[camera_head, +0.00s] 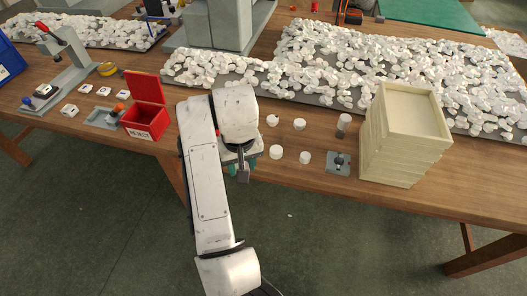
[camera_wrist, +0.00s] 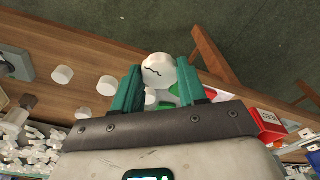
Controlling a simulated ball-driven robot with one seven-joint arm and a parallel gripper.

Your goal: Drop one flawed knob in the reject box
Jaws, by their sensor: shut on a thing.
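My gripper (camera_wrist: 160,78) is shut on a white knob (camera_wrist: 158,70) with a dark, wavy, crack-like line on its face. The knob sits between the teal fingertips, above the table's front edge. In the head view my gripper (camera_head: 240,170) is at the front edge, right of the reject box, and the held knob is hidden. The red reject box (camera_head: 146,122) stands on the table with its lid up and a white label on its front. It also shows at the right of the wrist view (camera_wrist: 270,122). Several white knobs (camera_head: 276,152) stand right of my gripper.
A stack of cream trays (camera_head: 403,140) and a small grey fixture (camera_head: 338,162) stand to the right. White parts heap on grey trays (camera_head: 330,60) at the back. Left of the reject box are an orange-handled tool (camera_head: 118,109), small white pieces and a red-handled press (camera_head: 57,65).

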